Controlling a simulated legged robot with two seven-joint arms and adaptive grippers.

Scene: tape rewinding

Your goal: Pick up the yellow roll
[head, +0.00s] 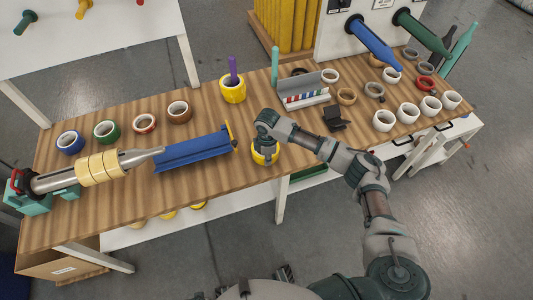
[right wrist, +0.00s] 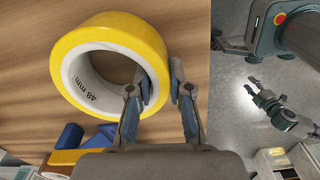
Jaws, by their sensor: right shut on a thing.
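The yellow roll (head: 271,159) is at the front edge of the wooden table in the head view, partly hidden by my right gripper (head: 265,152). In the right wrist view the yellow roll (right wrist: 108,35) shows its white core marked "48 mm". My right gripper (right wrist: 160,90) has one finger inside the core and one outside, shut on the roll's wall. I cannot tell whether the roll touches the table. My left gripper (right wrist: 252,86) shows small in the right wrist view, with its fingers apart and empty, over the floor beyond the table's edge.
A blue tray-like holder (head: 195,149) lies left of the roll. A spindle with tan rolls (head: 100,168) stands farther left. Another yellow roll with a purple tool (head: 232,90) stands behind. A black stand (head: 335,119) and several white rolls (head: 383,121) are to the right.

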